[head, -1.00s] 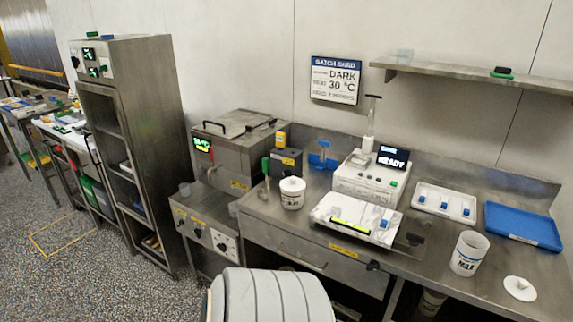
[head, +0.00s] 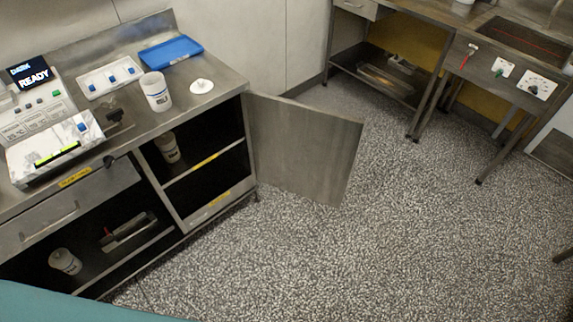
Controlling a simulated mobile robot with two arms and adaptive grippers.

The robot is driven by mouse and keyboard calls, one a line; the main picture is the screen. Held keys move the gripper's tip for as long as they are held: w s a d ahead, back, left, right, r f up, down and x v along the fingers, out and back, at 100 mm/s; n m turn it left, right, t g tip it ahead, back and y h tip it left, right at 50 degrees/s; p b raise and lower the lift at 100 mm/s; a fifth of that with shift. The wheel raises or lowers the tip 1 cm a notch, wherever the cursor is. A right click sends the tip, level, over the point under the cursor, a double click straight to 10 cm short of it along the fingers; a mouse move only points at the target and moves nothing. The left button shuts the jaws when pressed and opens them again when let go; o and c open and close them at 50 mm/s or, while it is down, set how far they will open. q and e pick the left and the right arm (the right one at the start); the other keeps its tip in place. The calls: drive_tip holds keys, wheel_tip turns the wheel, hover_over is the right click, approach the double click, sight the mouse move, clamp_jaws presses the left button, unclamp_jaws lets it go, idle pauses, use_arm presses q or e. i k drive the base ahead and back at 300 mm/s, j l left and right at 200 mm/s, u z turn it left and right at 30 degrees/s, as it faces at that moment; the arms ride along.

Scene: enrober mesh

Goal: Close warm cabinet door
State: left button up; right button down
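A steel cabinet door (head: 305,148) stands wide open at the right end of the left workbench. It is hinged at the bench's right edge and swings out over the floor. I cannot tell from a label that this is the warm cabinet. Neither of my grippers is in view.
The bench top holds a white lidded machine (head: 55,150), a white tray (head: 110,78), a blue tray (head: 171,52), a MILK tub (head: 156,91) and a white lid (head: 200,86). Another steel bench (head: 480,60) stands at the upper right. The speckled floor (head: 370,240) between is clear.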

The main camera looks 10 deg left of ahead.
sight(308, 152)
drive_tip(key=k+u, duration=0.15)
drive_tip(key=u, duration=1.6)
drive_tip(key=l+u, duration=0.45)
drive_tip(key=k+l+u, duration=0.1)
drive_tip(key=l+u, duration=0.35)
drive_tip(key=l, duration=0.25)
drive_tip(key=k+l+u, duration=0.15)
drive_tip(key=l+u, duration=0.3)
drive_tip(key=k+l, duration=0.15)
drive_tip(key=l, duration=0.25)
drive_tip(key=k+l, duration=0.2)
drive_tip(key=l, duration=0.2)
drive_tip(key=k+l, duration=0.15)
drive_tip(key=l, duration=0.25)
drive_tip(key=k+l, duration=0.15)
drive_tip(key=l, duration=0.2)
drive_tip(key=k+l, duration=0.15)
drive_tip(key=l, duration=0.25)
drive_tip(key=k+l, duration=0.2)
drive_tip(key=l, duration=0.2)
drive_tip(key=k+l, duration=0.15)
drive_tip(key=l, duration=0.25)
drive_tip(key=k+l, duration=0.15)
drive_tip(key=l, duration=0.25)
